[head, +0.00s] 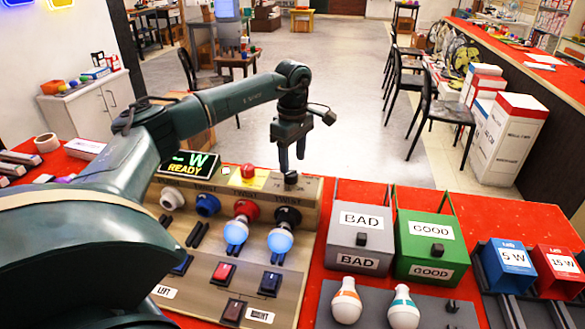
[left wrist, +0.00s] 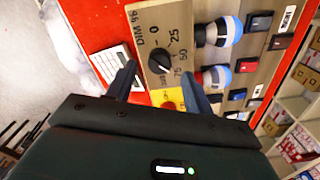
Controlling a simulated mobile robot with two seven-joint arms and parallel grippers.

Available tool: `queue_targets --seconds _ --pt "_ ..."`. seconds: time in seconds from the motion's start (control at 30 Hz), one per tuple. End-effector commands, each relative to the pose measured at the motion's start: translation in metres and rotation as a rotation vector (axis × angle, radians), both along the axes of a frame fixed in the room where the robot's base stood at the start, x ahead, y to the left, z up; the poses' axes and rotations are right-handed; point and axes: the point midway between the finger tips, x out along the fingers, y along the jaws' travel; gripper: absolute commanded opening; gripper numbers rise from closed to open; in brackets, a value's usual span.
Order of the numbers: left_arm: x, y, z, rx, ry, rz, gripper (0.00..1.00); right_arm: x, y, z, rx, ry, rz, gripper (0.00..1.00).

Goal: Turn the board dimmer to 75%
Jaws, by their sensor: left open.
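The board dimmer is a round black knob (left wrist: 158,60) on the tan board, with a scale reading 0, 25, 50 and 75 around it in the left wrist view. A pale mark seems to lie at the knob's lower right, towards the 75 side; the exact setting is hard to read. In the head view the knob (head: 291,179) is at the board's back right corner. My left gripper (head: 291,164) points down just above it, open. In the left wrist view its fingers (left wrist: 158,72) are on either side of the knob; contact is not clear. My right gripper is not in view.
The board (head: 205,268) carries sockets, two lit bulbs (head: 280,240), switches and a yellow-based red button (head: 248,172). A READY display (head: 188,166) is behind it. The grey BAD box (head: 358,240) and green GOOD box (head: 428,240) stand close to the right.

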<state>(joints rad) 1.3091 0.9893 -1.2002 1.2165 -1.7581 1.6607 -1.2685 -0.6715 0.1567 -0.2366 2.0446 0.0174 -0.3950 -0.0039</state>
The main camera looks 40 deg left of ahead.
Motion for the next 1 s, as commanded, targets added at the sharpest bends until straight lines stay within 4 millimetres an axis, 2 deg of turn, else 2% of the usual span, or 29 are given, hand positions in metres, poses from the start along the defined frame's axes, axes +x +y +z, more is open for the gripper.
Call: queue_targets --seconds 0.2,0.4,0.6,1.0 --pt "0.001 0.000 0.051 -0.001 -0.006 0.001 0.52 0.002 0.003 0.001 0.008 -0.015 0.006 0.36" --pt "0.001 0.000 0.082 -0.001 -0.003 0.002 0.52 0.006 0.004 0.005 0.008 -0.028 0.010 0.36" --pt "0.000 0.000 0.093 0.000 -0.001 0.002 0.52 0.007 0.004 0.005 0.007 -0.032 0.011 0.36" --pt "0.000 0.000 0.093 0.000 -0.001 0.002 0.52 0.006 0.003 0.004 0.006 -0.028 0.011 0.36"
